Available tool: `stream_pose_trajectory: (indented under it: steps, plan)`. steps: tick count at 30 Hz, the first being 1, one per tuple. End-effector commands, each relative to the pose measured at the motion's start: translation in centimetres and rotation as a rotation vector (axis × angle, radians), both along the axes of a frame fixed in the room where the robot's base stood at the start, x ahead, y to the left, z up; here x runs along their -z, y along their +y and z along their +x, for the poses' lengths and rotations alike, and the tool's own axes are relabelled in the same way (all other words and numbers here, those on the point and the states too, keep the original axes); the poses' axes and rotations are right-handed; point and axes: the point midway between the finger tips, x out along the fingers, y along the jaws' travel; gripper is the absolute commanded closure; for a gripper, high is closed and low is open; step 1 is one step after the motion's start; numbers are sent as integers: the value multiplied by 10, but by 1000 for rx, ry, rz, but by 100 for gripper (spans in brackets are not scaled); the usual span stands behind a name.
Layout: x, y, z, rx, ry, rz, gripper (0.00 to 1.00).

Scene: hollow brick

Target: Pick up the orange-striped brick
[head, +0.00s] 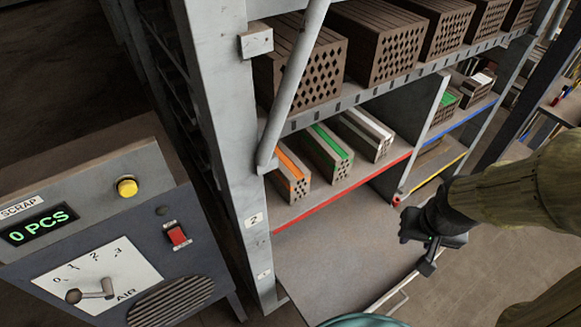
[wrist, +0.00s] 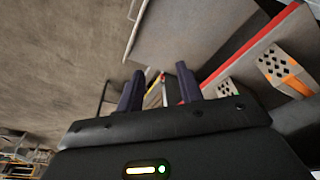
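The orange-striped brick (head: 291,172) lies on the red-edged middle shelf in the head view, at its left end beside the shelf's upright, its holed end facing out. The diagonal brace partly crosses in front of its back left part. In the wrist view the orange-striped brick (wrist: 284,68) shows at the right edge, partly cut off. My gripper (head: 430,256) is to the right of the brick, well apart from it, in front of the rack. In the wrist view its two dark fingers (wrist: 160,90) stand apart with nothing between them.
A green-striped brick (head: 328,150) and a white-striped brick (head: 366,133) lie to the right on the same shelf. Large brown hollow bricks (head: 388,45) fill the shelf above. A grey scrap console (head: 120,240) stands at left. Open floor (head: 500,250) lies at right.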

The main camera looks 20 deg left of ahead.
Motion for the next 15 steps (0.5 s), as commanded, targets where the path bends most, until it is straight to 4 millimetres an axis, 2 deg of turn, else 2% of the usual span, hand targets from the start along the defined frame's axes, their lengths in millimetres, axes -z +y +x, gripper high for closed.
stream_pose_trajectory:
  steps: [5, 10, 13, 15]
  plan:
    - [0, 0, 0, 0, 0, 0, 64]
    - [1, 1, 5, -13, -14, -5, 32]
    - [3, 3, 18, -52, -53, -17, 13]
    - [6, 7, 33, -95, -100, -28, 11]
